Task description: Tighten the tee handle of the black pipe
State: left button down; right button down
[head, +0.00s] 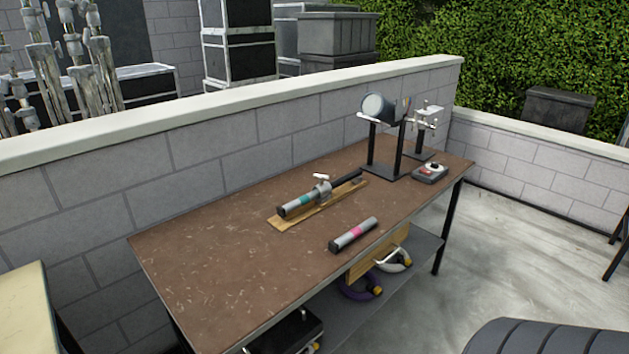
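A wooden board (285,222) lies on the brown table (220,260). On it rests a grey cylinder with a teal band (299,205), its dark end toward the lower left. A metal clamp (323,188) stands at the cylinder's far end. A pale tee handle (320,176) sticks up there with its bar roughly level. A black pipe (346,177) runs from the clamp toward the upper right. I cannot tell how tight the handle is. Neither of my grippers is in view.
A loose grey cylinder with a pink band (353,234) lies near the table's front edge. A black stand with a lamp-like drum (378,107), a second stand (428,125) and a small control box (430,173) occupy the far right. The table's left half is clear. A block wall (270,128) runs behind.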

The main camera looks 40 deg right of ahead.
aim_at(321, 177)
jog(key=z, duration=1.3)
jog(key=i+l, duration=0.1)
jog(key=l, duration=0.15)
jog(key=i+l, duration=0.15)
jog(key=l+z, duration=0.05)
jog(key=l, duration=0.05)
